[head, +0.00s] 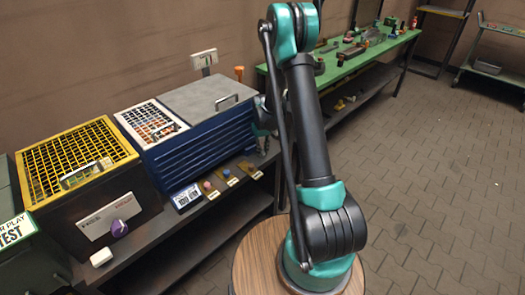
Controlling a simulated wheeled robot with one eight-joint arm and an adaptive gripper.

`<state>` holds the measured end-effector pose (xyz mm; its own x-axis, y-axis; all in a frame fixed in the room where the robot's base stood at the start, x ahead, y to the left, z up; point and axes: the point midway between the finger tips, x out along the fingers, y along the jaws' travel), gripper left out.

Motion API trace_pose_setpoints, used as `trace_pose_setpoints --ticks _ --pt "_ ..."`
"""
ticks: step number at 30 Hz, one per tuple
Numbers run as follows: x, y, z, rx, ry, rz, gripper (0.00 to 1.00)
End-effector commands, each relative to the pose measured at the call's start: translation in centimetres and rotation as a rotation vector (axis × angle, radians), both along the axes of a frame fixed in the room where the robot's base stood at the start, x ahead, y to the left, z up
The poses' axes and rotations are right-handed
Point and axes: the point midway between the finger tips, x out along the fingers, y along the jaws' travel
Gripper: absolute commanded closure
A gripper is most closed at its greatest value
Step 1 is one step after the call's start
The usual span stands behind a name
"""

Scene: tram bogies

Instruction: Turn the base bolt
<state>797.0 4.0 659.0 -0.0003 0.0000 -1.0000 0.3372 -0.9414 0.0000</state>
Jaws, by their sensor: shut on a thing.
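My arm reaches up and over in the middle of the head view. Its far end comes down behind the dark link, at the right side of the blue box (205,143). My gripper (262,143) shows only in part there, small and dark, low by the bench edge. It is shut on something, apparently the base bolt. The bolt itself is too small and hidden to make out, and I cannot tell how far it is turned.
A dark box with a yellow grille (75,155) and a purple knob (119,228) stands left of the blue box. Small coloured buttons line the bench front. A green bench (345,62) with several parts stands behind right. The paved floor (440,170) at right is clear.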

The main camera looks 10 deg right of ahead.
Motion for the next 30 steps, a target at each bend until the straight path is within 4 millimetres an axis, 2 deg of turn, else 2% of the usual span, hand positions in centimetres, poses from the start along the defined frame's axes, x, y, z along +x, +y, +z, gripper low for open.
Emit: trace_pose_setpoints --ticks 9,22,23,27,30 --pt "0.02 0.0 0.02 0.0 -0.001 0.086 1.0" --pt "0.03 0.0 0.02 0.0 -0.001 0.094 1.0" --pt "0.03 0.0 0.02 0.0 -0.001 0.094 0.79" --pt "0.02 0.0 0.01 0.0 0.0 0.094 0.62" --pt "0.01 -0.01 0.01 0.0 0.0 0.094 0.59"
